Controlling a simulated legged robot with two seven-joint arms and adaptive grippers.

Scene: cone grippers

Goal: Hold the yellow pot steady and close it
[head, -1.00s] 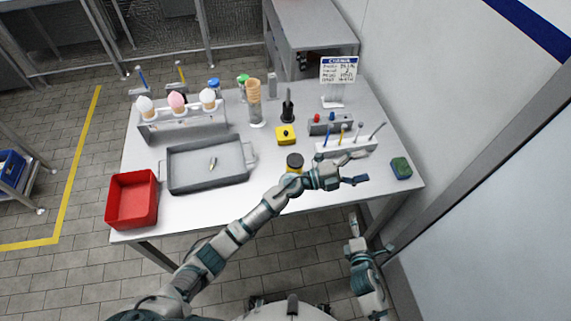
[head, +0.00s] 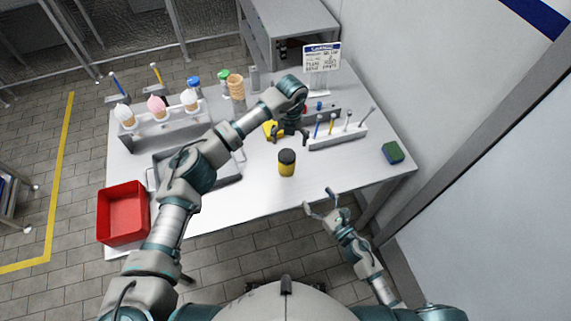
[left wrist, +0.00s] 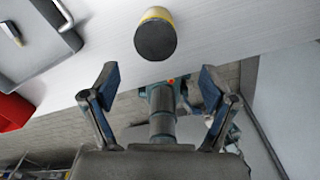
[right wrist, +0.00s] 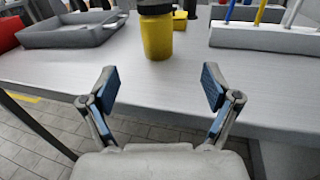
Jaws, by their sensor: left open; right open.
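The yellow pot (head: 287,168) stands upright near the front edge of the table, with a black top (head: 287,156) on it. Whether this top is fully tightened I cannot tell. My left gripper (head: 289,134) is open and empty, above the table behind the pot. In the left wrist view the pot's dark top (left wrist: 155,40) lies beyond the open fingers. My right gripper (head: 321,199) is open and empty, at the table's front edge, to the right of the pot and nearer me. In the right wrist view the pot (right wrist: 157,38) stands ahead of the fingers, not touching them.
A yellow block (head: 269,129) is partly hidden by my left gripper. A white rack (head: 340,137) with several thin tools stands right of it. A grey tray (head: 228,180), partly under my left arm, and a red bin (head: 123,213) are at left. A green-blue sponge (head: 393,152) lies at right.

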